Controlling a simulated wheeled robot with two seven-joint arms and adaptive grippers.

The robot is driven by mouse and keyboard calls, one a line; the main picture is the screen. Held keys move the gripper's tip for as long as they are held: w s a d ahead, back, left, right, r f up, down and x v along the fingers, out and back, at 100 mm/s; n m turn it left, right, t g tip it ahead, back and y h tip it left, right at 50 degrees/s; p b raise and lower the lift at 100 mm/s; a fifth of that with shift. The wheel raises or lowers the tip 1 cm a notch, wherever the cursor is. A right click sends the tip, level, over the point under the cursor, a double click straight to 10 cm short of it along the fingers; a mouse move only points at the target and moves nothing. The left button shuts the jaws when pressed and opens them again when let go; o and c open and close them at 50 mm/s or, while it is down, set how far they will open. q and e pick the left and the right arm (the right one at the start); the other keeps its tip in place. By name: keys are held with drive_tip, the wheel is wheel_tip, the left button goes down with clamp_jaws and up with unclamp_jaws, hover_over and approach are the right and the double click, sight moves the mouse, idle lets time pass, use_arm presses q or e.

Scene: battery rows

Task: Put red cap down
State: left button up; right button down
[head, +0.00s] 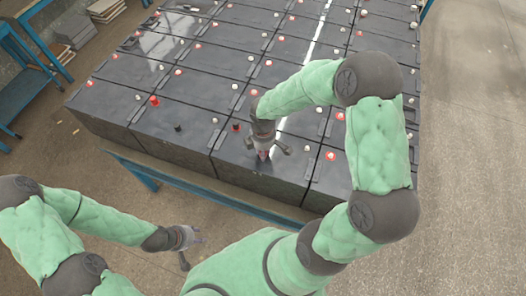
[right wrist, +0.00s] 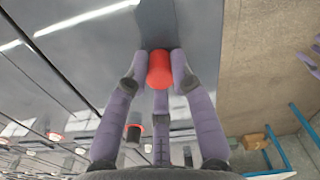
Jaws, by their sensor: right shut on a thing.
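My right gripper (head: 263,152) is over the top of a dark battery (head: 240,170) in the near row, close to its front edge. In the right wrist view its fingers are shut on a red cap (right wrist: 160,69). I cannot tell whether the cap touches the battery top. Behind the fingers, a dark terminal with a red ring (right wrist: 133,131) shows; it stands uncovered in the head view (head: 236,127). My left gripper (head: 192,250) is open and empty, low at the left, away from the batteries.
Rows of dark batteries with red and white terminals fill a blue-framed table (head: 200,184). Another red cap (head: 154,100) stands on a battery to the left, with a black terminal (head: 178,128) nearby. A blue rack (head: 25,80) stands at the far left. Floor at right is clear.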

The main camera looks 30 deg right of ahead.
drive_tip(key=shift+f, duration=0.15)
drive_tip(key=c, duration=1.1)
unclamp_jaws()
drive_tip(key=shift+o, duration=0.2)
drive_tip(key=shift+r, duration=0.2)
wheel_tip(320, 180, up, 12)
drive_tip(key=p, duration=0.1)
